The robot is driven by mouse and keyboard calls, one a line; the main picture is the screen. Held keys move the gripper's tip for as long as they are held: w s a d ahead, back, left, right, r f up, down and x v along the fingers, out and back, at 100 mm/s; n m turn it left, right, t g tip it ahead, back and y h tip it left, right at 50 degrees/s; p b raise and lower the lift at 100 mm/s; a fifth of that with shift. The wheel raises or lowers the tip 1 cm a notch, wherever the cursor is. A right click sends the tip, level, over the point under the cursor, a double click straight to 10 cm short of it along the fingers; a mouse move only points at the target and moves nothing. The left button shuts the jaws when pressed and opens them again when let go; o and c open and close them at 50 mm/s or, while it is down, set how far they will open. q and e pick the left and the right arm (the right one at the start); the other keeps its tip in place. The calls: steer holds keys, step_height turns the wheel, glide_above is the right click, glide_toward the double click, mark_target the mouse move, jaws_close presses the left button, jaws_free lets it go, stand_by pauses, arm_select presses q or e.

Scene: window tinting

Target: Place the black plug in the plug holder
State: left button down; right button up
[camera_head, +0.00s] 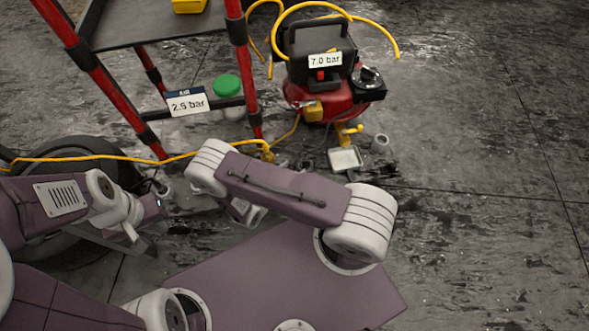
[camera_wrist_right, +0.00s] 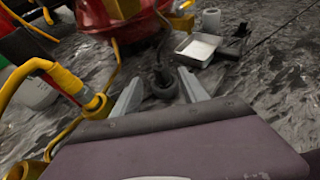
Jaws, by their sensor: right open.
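A black plug-like piece (camera_wrist_right: 163,82) with a dark cord rising from it stands on the floor in the right wrist view, beyond and between my open right fingers (camera_wrist_right: 160,88). I cannot tell whether it touches them. My right gripper (camera_head: 243,211) also shows in the head view, low and partly hidden by its own arm. I cannot make out the plug clearly there. My left gripper (camera_head: 148,212) is at the left over the dark wheel, too small to read its jaws. I cannot identify the plug holder for certain.
A red compressor (camera_head: 322,100) marked 7.0 bar stands behind. A red-legged cart (camera_head: 140,40) and a yellow hose (camera_head: 100,158) are at left. The right floor is clear.

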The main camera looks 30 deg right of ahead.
steer(key=s+d+r+m+g+y, duration=0.2)
steer(key=s+r+m+g+y, duration=0.1)
steer(key=s+r+m+g, duration=0.75)
steer(key=w+a+r+m+t+y, duration=0.1)
steer(key=a+r+m+t+y, duration=0.4)
steer(key=r+m+y, duration=0.4)
steer(key=r+m, duration=0.1)
steer(key=m, duration=0.3)
steer(key=shift+w+a+m, duration=0.25)
steer(key=shift+w+m, duration=0.1)
steer(key=shift+w, duration=0.05)
step_height(320, 180, up, 51)
steer(key=p, duration=5.1)
steer(key=shift+r, duration=0.1)
